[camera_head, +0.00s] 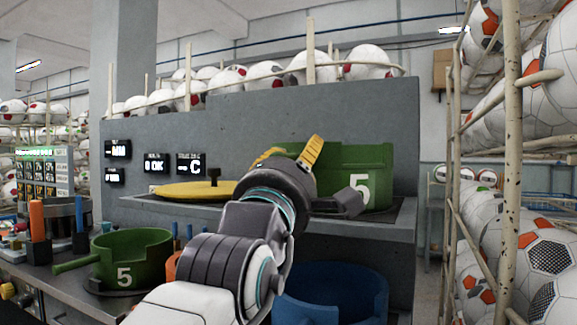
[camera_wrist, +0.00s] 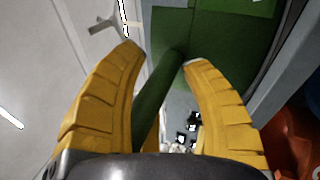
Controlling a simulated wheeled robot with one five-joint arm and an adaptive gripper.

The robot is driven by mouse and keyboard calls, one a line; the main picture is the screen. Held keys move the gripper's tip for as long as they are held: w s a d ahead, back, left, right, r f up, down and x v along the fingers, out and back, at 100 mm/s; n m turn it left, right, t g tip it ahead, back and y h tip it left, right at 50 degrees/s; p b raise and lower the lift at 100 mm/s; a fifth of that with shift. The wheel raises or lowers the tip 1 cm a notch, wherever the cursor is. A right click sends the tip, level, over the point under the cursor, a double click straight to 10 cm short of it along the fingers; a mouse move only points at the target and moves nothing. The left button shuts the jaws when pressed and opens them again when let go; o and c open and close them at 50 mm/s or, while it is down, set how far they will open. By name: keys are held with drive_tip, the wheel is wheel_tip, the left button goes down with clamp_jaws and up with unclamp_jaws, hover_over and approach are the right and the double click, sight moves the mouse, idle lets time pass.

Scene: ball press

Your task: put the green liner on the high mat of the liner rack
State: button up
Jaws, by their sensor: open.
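A green liner (camera_head: 372,160) marked 5 stands upright on the dark mat (camera_head: 402,212) of the grey upper shelf, at the right in the head view. My gripper (camera_head: 290,154) is at its left side, with its yellow fingers open. In the wrist view, the liner's green handle (camera_wrist: 160,88) runs between the open fingers of my gripper (camera_wrist: 162,54), and its green body (camera_wrist: 225,35) fills the upper right. The fingers do not appear closed on the handle. My arm hides the handle and the liner's lower left in the head view.
Another green part (camera_head: 140,262) marked 5 sits on the lower bench at left, its handle pointing left. A yellow disc (camera_head: 180,190) lies on the shelf left of my arm. A blue liner (camera_head: 345,285) sits below the shelf. Ball racks (camera_head: 512,150) stand at right.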

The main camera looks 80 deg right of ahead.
drive_tip(key=v, duration=1.2)
drive_tip(key=shift+p, duration=0.35)
idle(0.4)
